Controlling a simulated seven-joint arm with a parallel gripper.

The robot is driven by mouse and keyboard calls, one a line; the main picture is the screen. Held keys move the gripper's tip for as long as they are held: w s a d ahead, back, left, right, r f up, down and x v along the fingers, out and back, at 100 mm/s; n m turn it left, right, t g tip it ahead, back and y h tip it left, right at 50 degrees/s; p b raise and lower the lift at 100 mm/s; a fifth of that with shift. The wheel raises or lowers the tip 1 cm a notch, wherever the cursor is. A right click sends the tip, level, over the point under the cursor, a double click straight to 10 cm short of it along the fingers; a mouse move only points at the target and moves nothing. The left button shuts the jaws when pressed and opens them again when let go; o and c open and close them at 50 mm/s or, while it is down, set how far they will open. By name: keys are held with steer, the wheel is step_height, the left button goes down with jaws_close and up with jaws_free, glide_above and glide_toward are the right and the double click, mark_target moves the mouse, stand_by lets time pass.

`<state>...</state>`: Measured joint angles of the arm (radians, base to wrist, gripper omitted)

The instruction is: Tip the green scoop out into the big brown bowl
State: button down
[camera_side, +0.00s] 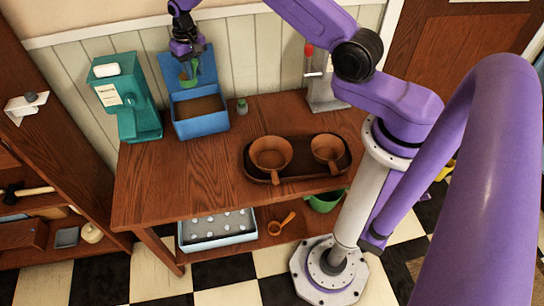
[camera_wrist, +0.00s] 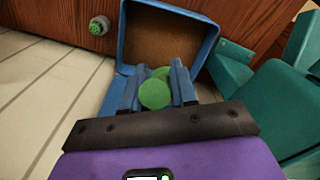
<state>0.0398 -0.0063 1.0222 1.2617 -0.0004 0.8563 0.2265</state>
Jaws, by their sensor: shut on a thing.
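My gripper (camera_side: 188,60) is shut on the green scoop (camera_side: 188,76) and holds it above the blue bin, in front of its raised lid. In the wrist view the scoop (camera_wrist: 154,94) sits between the two blue-grey fingers of my gripper (camera_wrist: 153,82). I cannot tell what the scoop holds. The big brown bowl (camera_side: 271,163), with a handle toward the front, stands on a dark oval tray (camera_side: 297,176) to the right, well away from my gripper. The bowl looks empty.
The open blue bin (camera_side: 202,127) holds brown material; it also shows in the wrist view (camera_wrist: 127,45). A smaller brown bowl (camera_side: 327,153) shares the tray. A teal dispenser (camera_side: 128,105) stands left of the bin, a small green item (camera_side: 242,107) right of it. The table front is clear.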

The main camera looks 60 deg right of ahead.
steer(key=s+f+n, duration=0.2)
steer(key=s+n, duration=0.1)
steer(key=s, duration=0.9)
steer(key=s+f+n, duration=0.3)
steer(key=s, duration=0.9)
steer(key=s+f+n, duration=0.3)
steer(key=s, duration=1)
stand_by(0.4)
steer(key=shift+w+d+r+g+y, duration=0.2)
steer(key=shift+w+r+g+y, duration=0.2)
steer(key=shift+g, duration=0.2)
steer(key=shift+w+d+r+g+y, duration=0.15)
steer(key=shift+w+g+y, duration=0.15)
steer(key=shift+w+g, duration=0.25)
stand_by(2.7)
